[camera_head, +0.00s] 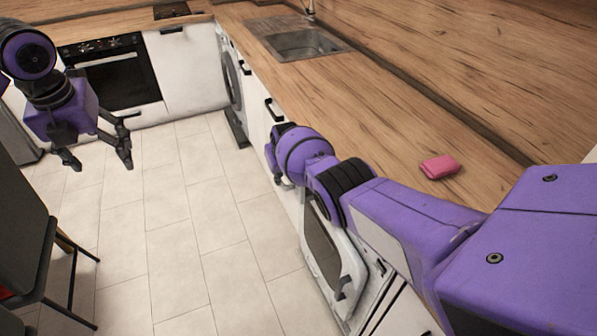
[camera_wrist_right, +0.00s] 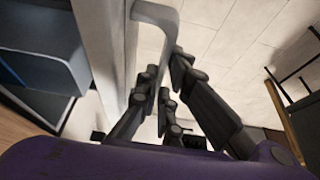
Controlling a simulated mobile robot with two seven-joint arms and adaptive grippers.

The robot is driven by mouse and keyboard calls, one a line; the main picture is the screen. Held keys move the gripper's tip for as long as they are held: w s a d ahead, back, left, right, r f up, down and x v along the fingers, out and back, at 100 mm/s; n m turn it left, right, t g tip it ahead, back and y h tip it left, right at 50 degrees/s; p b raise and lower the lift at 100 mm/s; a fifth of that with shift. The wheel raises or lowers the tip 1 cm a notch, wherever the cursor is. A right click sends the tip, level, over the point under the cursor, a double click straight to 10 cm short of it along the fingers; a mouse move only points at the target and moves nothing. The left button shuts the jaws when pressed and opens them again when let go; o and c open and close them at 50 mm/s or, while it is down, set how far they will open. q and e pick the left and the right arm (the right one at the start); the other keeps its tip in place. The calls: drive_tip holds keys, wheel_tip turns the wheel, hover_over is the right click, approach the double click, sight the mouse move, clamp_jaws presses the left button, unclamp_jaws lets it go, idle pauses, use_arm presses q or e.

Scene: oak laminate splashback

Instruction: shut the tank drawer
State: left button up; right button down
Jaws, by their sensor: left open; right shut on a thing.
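In the right wrist view, the tank drawer shows as a pale front panel (camera_wrist_right: 105,35) with a blue-grey body (camera_wrist_right: 45,55) behind it, so it appears pulled out. A light grey curved handle (camera_wrist_right: 160,14) stands off the front. My right gripper (camera_wrist_right: 164,78) is shut on this handle, with its fingers on either side of it. In the head view my right arm and wrist hide the drawer and most of that gripper. My left gripper (camera_head: 100,158) is open and empty above the floor at left, far from the drawer.
A white appliance with an open-looking door (camera_head: 325,250) stands below the wooden counter (camera_head: 370,115). A pink sponge (camera_head: 440,167) lies on the counter beside my right arm. A dark chair (camera_head: 25,225) is at left. The tiled floor (camera_head: 180,220) between is clear.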

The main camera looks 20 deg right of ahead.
drive_tip(key=d, duration=0.5)
drive_tip(key=shift+d, duration=0.1)
drive_tip(key=c, duration=2.2)
unclamp_jaws()
drive_tip(key=shift+r, duration=0.15)
drive_tip(key=shift+s+r, duration=0.15)
drive_tip(key=shift+r, duration=0.2)
drive_tip(key=shift+s+r, duration=0.35)
drive_tip(key=shift+r, duration=0.25)
drive_tip(key=v, duration=0.9)
drive_tip(key=shift+s+r, duration=0.1)
drive_tip(key=shift+r, duration=0.2)
